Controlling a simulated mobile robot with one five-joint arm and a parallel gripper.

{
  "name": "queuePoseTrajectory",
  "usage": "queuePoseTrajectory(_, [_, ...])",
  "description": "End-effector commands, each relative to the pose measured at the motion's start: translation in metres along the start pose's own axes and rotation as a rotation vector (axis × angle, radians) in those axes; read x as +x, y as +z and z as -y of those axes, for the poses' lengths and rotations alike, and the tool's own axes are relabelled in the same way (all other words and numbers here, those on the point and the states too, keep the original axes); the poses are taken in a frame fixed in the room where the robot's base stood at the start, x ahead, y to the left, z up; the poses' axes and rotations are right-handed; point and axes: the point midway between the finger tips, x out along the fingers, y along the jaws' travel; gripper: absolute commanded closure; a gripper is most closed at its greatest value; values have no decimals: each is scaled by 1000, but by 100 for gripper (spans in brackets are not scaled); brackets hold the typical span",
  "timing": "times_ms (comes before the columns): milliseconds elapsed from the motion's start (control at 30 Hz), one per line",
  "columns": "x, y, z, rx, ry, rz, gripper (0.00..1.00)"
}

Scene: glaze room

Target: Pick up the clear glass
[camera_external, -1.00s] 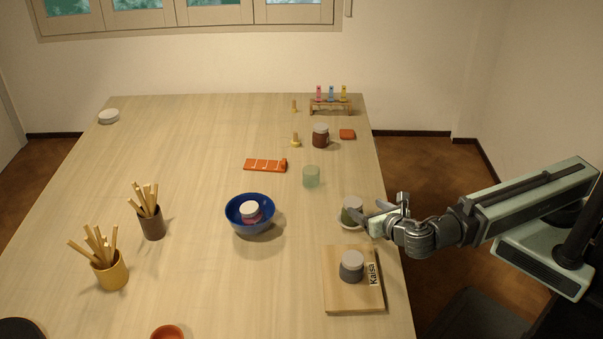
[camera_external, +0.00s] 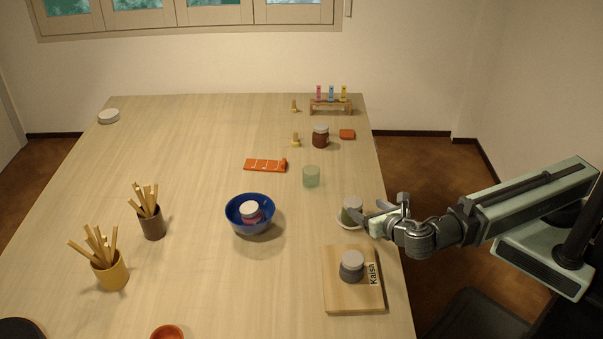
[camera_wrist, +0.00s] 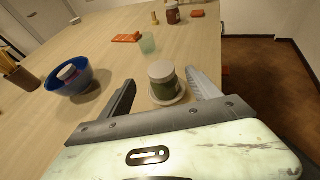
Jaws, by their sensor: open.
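The clear glass (camera_external: 311,176) is a small, pale green, see-through tumbler. It stands upright on the table, right of the orange strip. It also shows in the wrist view (camera_wrist: 147,43), beyond a green jar. My gripper (camera_external: 374,216) is open at the table's right edge, nearer the camera than the glass and apart from it. In the wrist view, my gripper's fingers (camera_wrist: 165,88) spread on either side of the green jar with a pale lid (camera_wrist: 162,82). That jar (camera_external: 351,212) stands on a white saucer (camera_external: 346,225). Nothing is held.
A blue bowl (camera_external: 249,228) with a lidded jar inside stands left of my gripper. A wooden board (camera_external: 340,296) bearing a grey jar (camera_external: 351,267) lies nearer the camera. A brown jar (camera_external: 320,136) stands beyond the glass. The table between bowl and glass is clear.

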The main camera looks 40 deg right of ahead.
Motion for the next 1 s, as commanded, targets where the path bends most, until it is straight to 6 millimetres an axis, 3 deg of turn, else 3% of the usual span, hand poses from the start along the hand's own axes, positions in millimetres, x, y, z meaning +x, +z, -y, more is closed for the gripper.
queuePoseTrajectory(300, [0,0,0,0,0,0,28])
queuePoseTrajectory(333, [0,0,0,0,0,0,22])
queuePoseTrajectory(633, [0,0,-2,-9,6,0,22])
queuePoseTrajectory(767, [-1,-2,-36,-71,125,-3,22])
queuePoseTrajectory(867, [38,7,-70,-108,215,-2,22])
queuePoseTrajectory(1000, [110,30,-70,-93,212,1,22])
